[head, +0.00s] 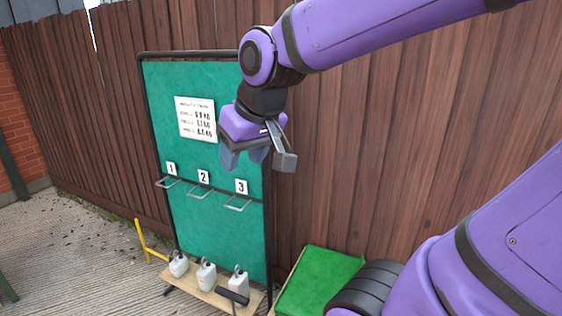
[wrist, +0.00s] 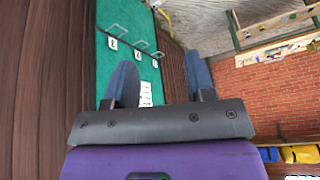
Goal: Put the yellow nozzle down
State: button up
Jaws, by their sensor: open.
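My gripper (head: 245,157) is open and empty, raised in front of the upper part of a green board (head: 225,235). In the wrist view its two blue-grey fingers stand wide apart with nothing between them, my gripper (wrist: 160,76) pointing past the board. No yellow nozzle can be made out for certain. A thin yellow bent piece (head: 143,241) stands on the ground left of the board, well below and apart from my gripper. I cannot tell whether it is the nozzle.
The board carries wire hooks (head: 199,192) under labels 1, 2 and 3, and a white notice (head: 195,119). Pale jugs (head: 206,274) stand on a wooden base below. A green-topped box (head: 320,280) is at right. A brown fence (head: 350,150) rises behind.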

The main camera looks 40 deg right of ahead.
jog(key=s+d, duration=0.1)
jog(key=s, duration=0.7)
jog(key=shift+s+d+r, duration=0.15)
jog(key=shift+s+r, duration=0.05)
jog(key=shift+r, duration=0.25)
dwell(0.8)
